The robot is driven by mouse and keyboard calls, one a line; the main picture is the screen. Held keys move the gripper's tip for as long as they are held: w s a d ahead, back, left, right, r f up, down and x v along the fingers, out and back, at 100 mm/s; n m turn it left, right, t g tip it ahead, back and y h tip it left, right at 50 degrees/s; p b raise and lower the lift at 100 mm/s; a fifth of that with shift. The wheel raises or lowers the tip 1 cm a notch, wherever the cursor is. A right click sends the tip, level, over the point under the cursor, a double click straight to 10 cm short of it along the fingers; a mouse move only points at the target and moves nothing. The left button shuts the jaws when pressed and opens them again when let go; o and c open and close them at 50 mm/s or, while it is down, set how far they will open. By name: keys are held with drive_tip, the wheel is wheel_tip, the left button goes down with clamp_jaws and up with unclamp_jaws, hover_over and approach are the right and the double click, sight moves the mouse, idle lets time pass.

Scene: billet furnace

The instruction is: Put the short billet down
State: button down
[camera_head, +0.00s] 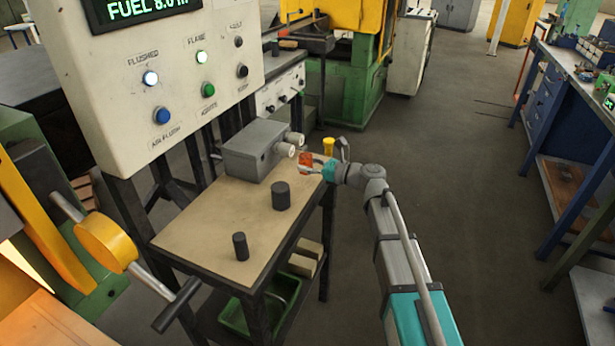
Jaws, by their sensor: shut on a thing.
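My gripper (312,166) is at the far right edge of the small table, its arm reaching in from the right. It is shut on a small orange-red block (305,158), which looks like the short billet, hot. The fingers partly hide it, and I cannot tell whether it touches the surface. Two dark cylinders stand upright on the table (205,228): a wider one (281,195) near the middle and a narrower one (240,246) nearer the front. Both are apart from my gripper.
A grey box (254,150) with two pale round ends facing right stands at the table's back, close to my gripper. A yellow object (328,146) is just behind my gripper. A control panel (165,75) rises at left. A yellow-hubbed handle (105,242) is front left.

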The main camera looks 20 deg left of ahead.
sight(306, 182)
drive_tip(key=shift+w+a+f+b, duration=0.15)
drive_tip(key=shift+a+f+b, duration=0.05)
drive_tip(key=shift+f+b, duration=0.25)
drive_tip(key=shift+w+a+f+b, duration=0.1)
drive_tip(key=shift+a+f+b, duration=0.05)
drive_tip(key=shift+f+b, duration=1.4)
drive_tip(key=shift+b, duration=0.05)
drive_tip(key=shift+f, duration=0.15)
drive_tip(key=shift+c, duration=0.7)
unclamp_jaws()
drive_tip(key=shift+r, duration=0.2)
drive_tip(key=s+d, duration=0.1)
drive_tip(key=d, duration=1.1)
